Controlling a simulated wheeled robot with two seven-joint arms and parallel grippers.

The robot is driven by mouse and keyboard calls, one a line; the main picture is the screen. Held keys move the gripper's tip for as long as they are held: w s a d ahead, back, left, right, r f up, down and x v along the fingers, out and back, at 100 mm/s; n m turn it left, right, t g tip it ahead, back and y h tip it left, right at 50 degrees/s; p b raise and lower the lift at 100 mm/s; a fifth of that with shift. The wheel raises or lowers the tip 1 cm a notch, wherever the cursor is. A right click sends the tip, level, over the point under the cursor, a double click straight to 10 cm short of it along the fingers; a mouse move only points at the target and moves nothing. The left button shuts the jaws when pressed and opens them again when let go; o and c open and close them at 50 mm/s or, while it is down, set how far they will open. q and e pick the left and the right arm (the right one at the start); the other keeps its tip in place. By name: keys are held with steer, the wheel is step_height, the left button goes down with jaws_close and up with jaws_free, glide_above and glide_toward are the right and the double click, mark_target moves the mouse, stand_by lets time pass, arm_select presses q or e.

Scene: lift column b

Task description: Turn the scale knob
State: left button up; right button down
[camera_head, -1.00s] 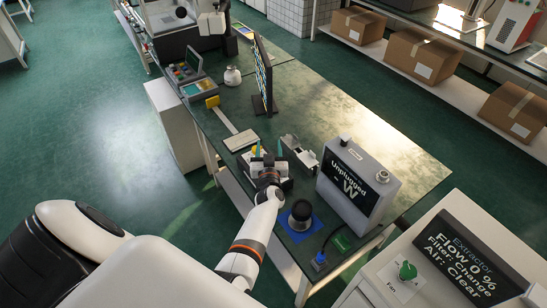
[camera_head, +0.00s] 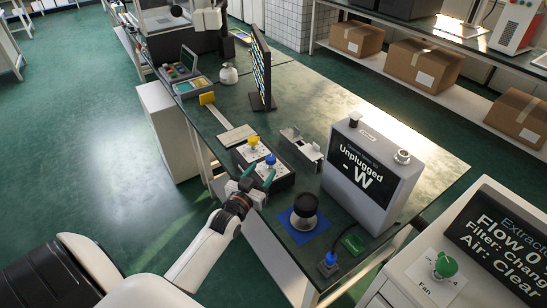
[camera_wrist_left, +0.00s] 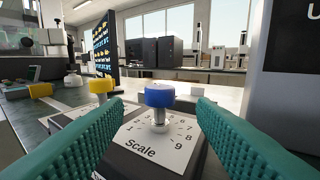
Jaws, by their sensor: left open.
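The scale knob (camera_wrist_left: 160,96) is a blue cap on a metal stem, standing on a white plate (camera_wrist_left: 150,148) marked "Scale" with numbers. In the head view the blue knob (camera_head: 270,159) is on a dark box near the table's front edge. A yellow knob (camera_head: 253,140) stands beside it, and it also shows in the left wrist view (camera_wrist_left: 101,88). My left gripper (camera_head: 258,173) is open in front of the blue knob. In the wrist view its green fingers (camera_wrist_left: 160,122) lie to either side of the knob, apart from it. My right gripper is not in view.
A grey unit reading "Unplugged" (camera_head: 362,178) stands right of the box. A dark round object on a blue mat (camera_head: 292,230) and a blue plug (camera_head: 328,262) are nearer. An extractor panel with a green knob (camera_head: 446,266) is at right.

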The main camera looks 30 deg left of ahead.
mark_target(271, 159)
arm_select(q)
steer(key=w, duration=0.5)
steer(key=w+a, duration=0.1)
steer(key=w, duration=0.2)
steer(key=shift+w, duration=0.25)
steer(key=c, duration=1)
steer(key=shift+a+r+n+y+p, duration=0.1)
steer(key=shift+r+n+y+p, duration=0.1)
steer(key=shift+n+y+p, duration=0.75)
steer(key=shift+a+f+n+g+y, duration=0.15)
steer(key=shift+n+g+y, duration=0.5)
steer(key=shift+y, duration=0.8)
steer(key=shift+s, duration=0.1)
steer(key=o, duration=1)
